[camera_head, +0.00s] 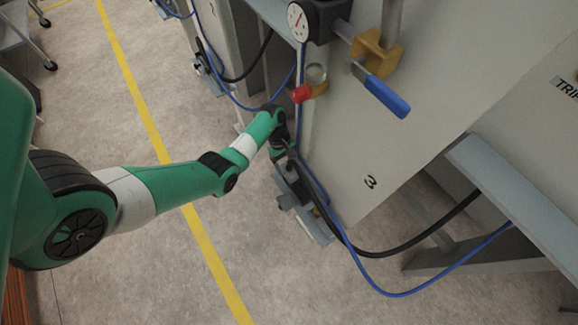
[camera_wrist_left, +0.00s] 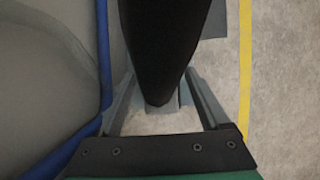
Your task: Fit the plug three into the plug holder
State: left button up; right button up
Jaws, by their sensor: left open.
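My left arm reaches in from the left to a low grey metal bracket, which seems to be the plug holder (camera_head: 318,228), beside the panel marked 3. My left gripper (camera_head: 284,158) is small and partly hidden there by the arm and the black cable. In the left wrist view its two grey fingers (camera_wrist_left: 164,98) are open, with a thick black tapering body, probably plug three (camera_wrist_left: 165,45), between and beyond them. I cannot tell whether the fingers touch it, or whether it is seated in the holder. My right gripper is not in view.
A black cable (camera_head: 385,252) loops right from the bracket. A thin blue hose (camera_head: 400,294) runs alongside, and shows left in the wrist view (camera_wrist_left: 104,60). Above are a gauge (camera_head: 298,21), a blue-handled valve (camera_head: 385,92) and a red cap (camera_head: 301,94). Floor with a yellow line (camera_head: 186,207) is clear.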

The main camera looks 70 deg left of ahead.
pick_arm(q)
jog(key=shift+r, duration=0.4)
jog(key=p+v, duration=0.6)
jog(key=v, duration=0.5)
jog(key=shift+a+r, duration=0.2)
jog(key=shift+a, duration=0.05)
